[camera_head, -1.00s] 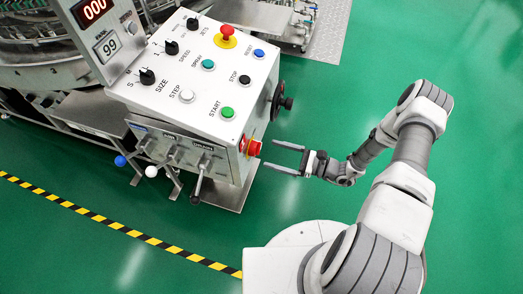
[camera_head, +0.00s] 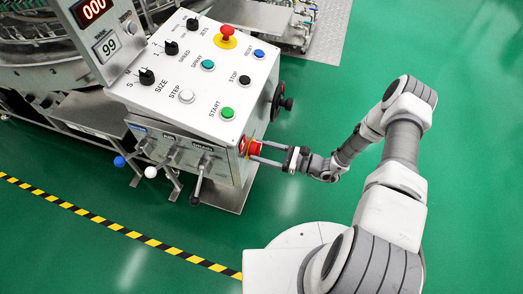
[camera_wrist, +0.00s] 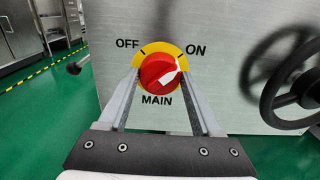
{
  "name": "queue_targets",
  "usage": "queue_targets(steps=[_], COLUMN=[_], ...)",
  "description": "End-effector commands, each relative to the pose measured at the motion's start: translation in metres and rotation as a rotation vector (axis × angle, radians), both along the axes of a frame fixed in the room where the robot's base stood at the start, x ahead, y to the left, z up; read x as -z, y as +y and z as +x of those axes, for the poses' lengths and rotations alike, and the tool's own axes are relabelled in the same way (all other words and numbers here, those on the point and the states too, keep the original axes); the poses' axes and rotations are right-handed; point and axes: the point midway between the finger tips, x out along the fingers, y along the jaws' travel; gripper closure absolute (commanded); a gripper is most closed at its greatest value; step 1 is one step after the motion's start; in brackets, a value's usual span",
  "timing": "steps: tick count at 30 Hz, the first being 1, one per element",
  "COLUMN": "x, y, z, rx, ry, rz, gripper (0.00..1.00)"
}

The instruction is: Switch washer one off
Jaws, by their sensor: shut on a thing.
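The red main switch (camera_wrist: 159,73) is a round knob on a yellow plate, on the side of the washer's control box (camera_head: 200,95). In the wrist view its white pointer is turned to the upper right, toward ON; OFF is at the upper left and MAIN below. The red knob also shows on the box's right side in the head view (camera_head: 254,147). My gripper (camera_head: 258,152) reaches it from the right and is shut on it, one finger on each side.
A black handwheel (camera_wrist: 298,88) stands out from the panel close to the right of the switch. An emergency stop button (camera_head: 227,33) and several other buttons and knobs are on the box top. Levers hang below the front. Green floor is clear around my arm.

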Motion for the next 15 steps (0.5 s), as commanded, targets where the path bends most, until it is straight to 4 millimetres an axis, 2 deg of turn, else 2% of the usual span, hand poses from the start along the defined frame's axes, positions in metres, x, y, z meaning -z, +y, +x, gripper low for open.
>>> queue_targets(steps=[1,5,15], x=[0.0001,0.0001,0.0007], y=[-0.0001,-0.0002,-0.0009], z=[-0.0003,-0.0004,-0.0002], rx=[0.000,0.000,0.002], ry=[0.000,0.000,-0.049], rz=[0.000,0.000,-0.019], gripper=[0.68,0.90,0.90])
